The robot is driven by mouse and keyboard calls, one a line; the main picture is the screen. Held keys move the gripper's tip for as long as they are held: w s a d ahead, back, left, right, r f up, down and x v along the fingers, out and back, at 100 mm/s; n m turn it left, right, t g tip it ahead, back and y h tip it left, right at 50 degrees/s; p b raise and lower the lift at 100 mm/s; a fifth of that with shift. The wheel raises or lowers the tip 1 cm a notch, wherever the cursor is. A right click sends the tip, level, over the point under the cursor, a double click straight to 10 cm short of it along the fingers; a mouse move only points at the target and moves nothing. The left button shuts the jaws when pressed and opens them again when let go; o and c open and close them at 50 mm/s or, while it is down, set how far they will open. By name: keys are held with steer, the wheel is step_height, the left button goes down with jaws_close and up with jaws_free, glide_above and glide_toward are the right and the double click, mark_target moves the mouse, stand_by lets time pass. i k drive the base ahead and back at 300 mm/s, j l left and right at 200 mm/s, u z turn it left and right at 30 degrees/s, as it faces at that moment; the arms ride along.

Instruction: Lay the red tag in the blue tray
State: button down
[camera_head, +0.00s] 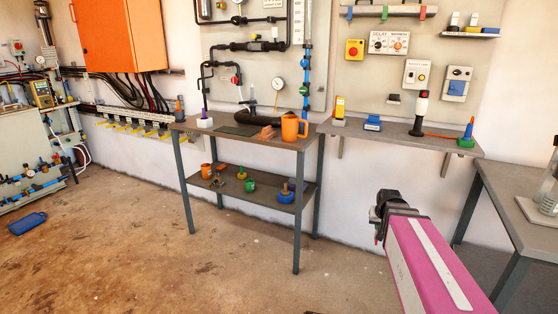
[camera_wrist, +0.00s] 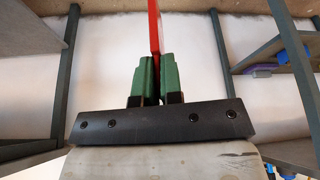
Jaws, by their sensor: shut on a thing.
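In the wrist view my gripper (camera_wrist: 156,80) is shut on the red tag (camera_wrist: 154,28), a thin flat red piece. The tag stands edge-on between the green fingers and reaches past their tips. In the head view my gripper (camera_head: 386,215) is in front of the wall, between the work table and the right bench; the tag is mostly hidden there. A small blue item (camera_head: 373,123) lies on the wall shelf and a flat blue piece (camera_head: 27,223) lies on the floor at far left. I cannot tell which is the blue tray. My gripper is apart from both.
The work table (camera_head: 238,138) holds an orange mug (camera_head: 293,127); its lower shelf (camera_head: 270,201) carries several small items. The wall shelf (camera_head: 398,134) holds a black-and-white post (camera_head: 419,113) and a green-based item (camera_head: 466,133). A grey bench (camera_head: 510,205) stands right. The floor in front is clear.

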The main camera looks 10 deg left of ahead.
mark_target(26, 222)
steer(key=i+j+u, duration=0.15)
steer(key=j+u, duration=0.15)
steer(key=j, duration=0.15)
steer(key=i+j+u, duration=0.15)
steer(key=j+u, duration=0.2)
steer(key=i+j+u, duration=0.5)
steer(key=j+u, duration=0.15)
steer(key=i+j+u, duration=0.6)
steer(key=i+u, duration=0.15)
steer(key=i, duration=0.2)
steer(key=i+j+u, duration=0.1)
steer(key=i+u, duration=0.25)
steer(key=i, duration=2.2)
steer(key=i+j+z, duration=0.1)
steer(key=i, duration=0.9)
steer(key=i+z, duration=0.15)
steer(key=i, duration=0.2)
steer(key=i+j+z, duration=0.1)
steer(key=i, duration=0.25)
